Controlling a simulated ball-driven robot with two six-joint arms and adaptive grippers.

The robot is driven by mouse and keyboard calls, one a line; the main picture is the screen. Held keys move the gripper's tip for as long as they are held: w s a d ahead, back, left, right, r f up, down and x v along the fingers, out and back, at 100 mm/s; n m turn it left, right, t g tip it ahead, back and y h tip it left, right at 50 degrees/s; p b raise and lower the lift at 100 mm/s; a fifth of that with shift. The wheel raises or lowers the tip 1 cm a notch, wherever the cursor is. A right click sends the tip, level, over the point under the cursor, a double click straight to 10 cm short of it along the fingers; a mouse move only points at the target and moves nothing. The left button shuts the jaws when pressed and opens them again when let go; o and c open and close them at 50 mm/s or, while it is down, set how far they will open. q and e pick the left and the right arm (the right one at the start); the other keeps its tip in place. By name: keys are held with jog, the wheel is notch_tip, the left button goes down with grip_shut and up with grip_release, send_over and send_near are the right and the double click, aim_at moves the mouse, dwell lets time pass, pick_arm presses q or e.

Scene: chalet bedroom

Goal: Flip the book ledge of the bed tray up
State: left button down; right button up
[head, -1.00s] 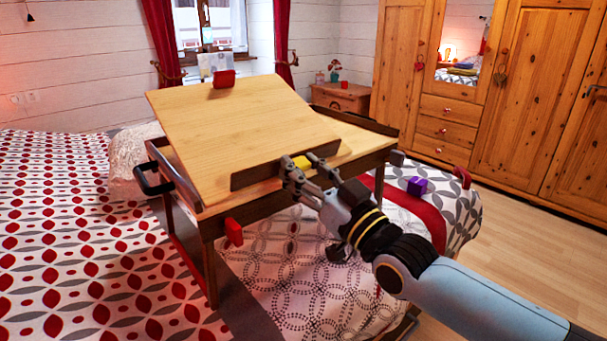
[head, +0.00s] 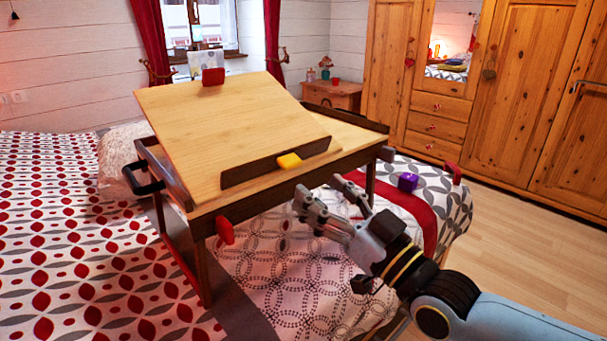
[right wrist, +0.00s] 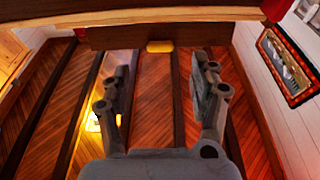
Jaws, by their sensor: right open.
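The bed tray (head: 345,157) stands on the bed with its wooden top panel (head: 225,120) tilted up. The book ledge (head: 245,174), a dark strip, runs along the panel's lower front edge and looks raised from it. A yellow tab (head: 289,160) is on the ledge. In the right wrist view the dark strip (right wrist: 115,37) and yellow tab (right wrist: 160,46) are near the top. My right gripper (head: 318,188) is open and empty, in front of and below the ledge, apart from it. Its fingers also show in the right wrist view (right wrist: 160,78). My left gripper is out of view.
Red tabs sit on the panel's top edge (head: 213,76) and the tray's front left (head: 225,230). A black handle (head: 145,188) sticks out at the tray's left side. A purple block (head: 408,182) is right of the tray. Floor at the right is clear.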

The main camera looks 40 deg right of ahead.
jog(key=v, duration=0.4)
jog(key=shift+s+f, duration=0.1)
jog(key=shift+s, duration=0.05)
dwell(0.4)
